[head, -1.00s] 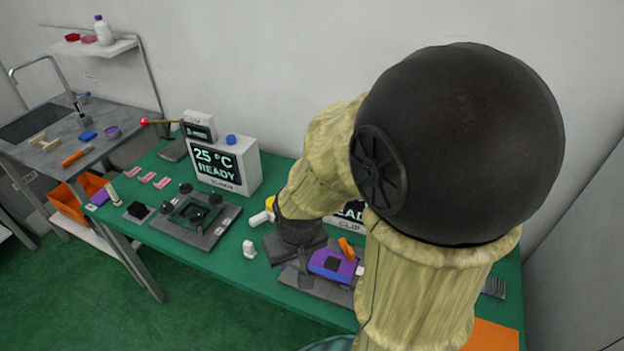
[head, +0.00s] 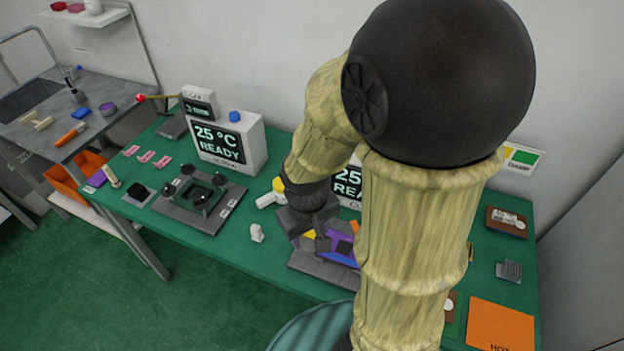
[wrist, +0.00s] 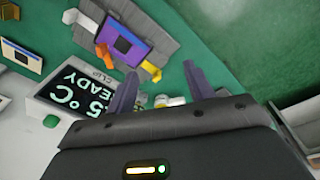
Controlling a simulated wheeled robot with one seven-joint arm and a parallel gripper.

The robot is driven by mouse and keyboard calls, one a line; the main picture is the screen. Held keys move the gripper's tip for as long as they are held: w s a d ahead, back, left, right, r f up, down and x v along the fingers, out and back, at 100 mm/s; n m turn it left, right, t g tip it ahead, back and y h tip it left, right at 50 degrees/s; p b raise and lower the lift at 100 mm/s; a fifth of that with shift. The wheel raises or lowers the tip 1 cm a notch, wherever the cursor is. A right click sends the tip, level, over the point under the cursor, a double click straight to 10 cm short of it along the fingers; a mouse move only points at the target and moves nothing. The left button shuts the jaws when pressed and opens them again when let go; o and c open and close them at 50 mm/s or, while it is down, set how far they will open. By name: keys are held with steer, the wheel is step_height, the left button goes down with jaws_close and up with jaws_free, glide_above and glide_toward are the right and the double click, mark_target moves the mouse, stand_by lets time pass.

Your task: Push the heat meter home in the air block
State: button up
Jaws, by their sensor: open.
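A purple block (wrist: 125,43) with a dark square centre sits on a grey base (wrist: 159,39) in the wrist view. It has an orange part (wrist: 103,38) on one side and a yellow part (wrist: 151,70) near a corner. I cannot tell for certain which parts are the air block and the heat meter. My gripper (wrist: 160,72) is open and empty, its two fingers apart and pointing towards the block's yellow side. In the head view the purple block (head: 338,240) is partly hidden behind my arm, and my fingertips are hard to make out.
A display reading 25 °C (wrist: 82,104) stands beside the block. A yellow and white object (head: 270,197) and a small white piece (head: 257,233) lie close by. A dark fixture (head: 199,196) and another display (head: 220,146) stand left. The green table's front edge is free.

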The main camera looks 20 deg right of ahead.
steer(key=d+f+n+g+h+b, duration=0.3)
steer(key=d+f+n+h+b, duration=0.2)
steer(key=d+f+n+h, duration=0.45)
steer(key=w+a+n+t+h+b, duration=0.1)
steer(key=w+n+t, duration=0.1)
steer(key=w+n, duration=0.1)
steer(key=w+a+f+n+t+h, duration=0.1)
steer(key=w+n+t+h, duration=0.1)
steer(key=n, duration=0.1)
steer(key=w+a+f+n+t+h+b, duration=0.1)
steer(key=w+n+t, duration=0.1)
steer(key=w+n, duration=0.1)
steer(key=shift+w+a+f+t+h+b, duration=0.1)
steer(key=shift+w+t+h+b, duration=0.2)
steer(key=shift+t+h+b, duration=0.1)
steer(key=w+a+f+n+t+y+b, duration=0.1)
steer(key=w+a+f+n+t+y, duration=0.1)
steer(key=w+a+n+t, duration=0.4)
steer(key=shift+w+a+f+n+t, duration=0.15)
steer(key=shift+w+a+n+t, duration=0.25)
steer(key=shift+t, duration=0.6)
steer(key=shift+d, duration=0.15)
steer(key=p+x, duration=0.1)
steer(key=x, duration=1.1)
steer(key=shift+d+f, duration=0.1)
